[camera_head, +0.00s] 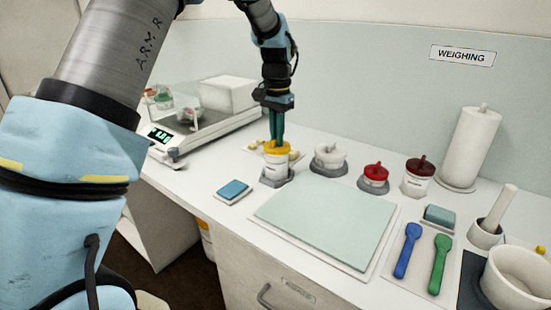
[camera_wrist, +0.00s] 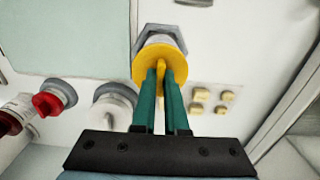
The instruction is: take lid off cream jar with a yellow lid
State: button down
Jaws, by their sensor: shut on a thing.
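The cream jar (camera_head: 275,166) is white with a label and stands upright on a grey base on the counter. Its yellow lid (camera_head: 274,148) shows in the head view on top of the jar, and it also shows in the wrist view (camera_wrist: 141,71). My gripper (camera_head: 276,139) reaches down from above with its green fingers closed on the small raised knob of the lid. In the wrist view the two fingertips (camera_wrist: 161,66) meet at the knob. The jar body is partly hidden under the lid in the wrist view. I cannot tell whether the lid is fully seated.
A white-lidded jar (camera_head: 329,157), a red-lidded jar (camera_head: 373,178) and a dark-red-lidded jar (camera_head: 418,177) stand to the right. A balance (camera_head: 171,145) stands left. A pale mat (camera_head: 323,221), a blue pad (camera_head: 234,190) and spoons (camera_head: 408,250) lie in front.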

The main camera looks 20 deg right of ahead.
jog(key=shift+r, duration=0.45)
jog(key=shift+r+p, duration=1.4)
jog(key=shift+p, duration=0.05)
jog(key=shift+w+f, duration=0.1)
jog(key=shift+f, duration=0.05)
